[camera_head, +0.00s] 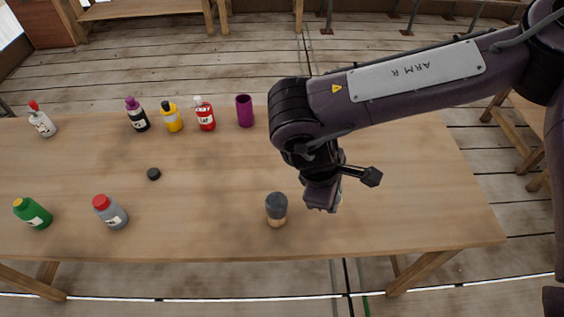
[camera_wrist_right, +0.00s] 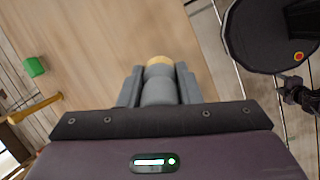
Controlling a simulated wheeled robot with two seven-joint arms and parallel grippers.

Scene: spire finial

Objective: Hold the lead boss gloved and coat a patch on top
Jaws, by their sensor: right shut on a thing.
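In the right wrist view, a grey rounded piece with a tan far end (camera_wrist_right: 159,62) sits between the two fingers of my right gripper (camera_wrist_right: 158,85). I take it for the lead boss, but no label shows. In the head view my right gripper (camera_head: 322,202) hangs low over the right part of the table. A short dark grey and tan cylinder (camera_head: 276,208) shows upright just left of it; I cannot tell whether this is the held piece. The fingertips' contact is hidden in the head view. My left gripper is out of view. No coating patch can be made out.
On the wooden table (camera_head: 400,225) stand a purple cup (camera_head: 244,111), red (camera_head: 205,115), yellow (camera_head: 172,118) and black-purple (camera_head: 137,116) bottles at the back. A white (camera_head: 42,122), a green (camera_head: 33,213) and a grey (camera_head: 110,213) bottle stand left. A black disc (camera_head: 153,174) lies mid-left.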

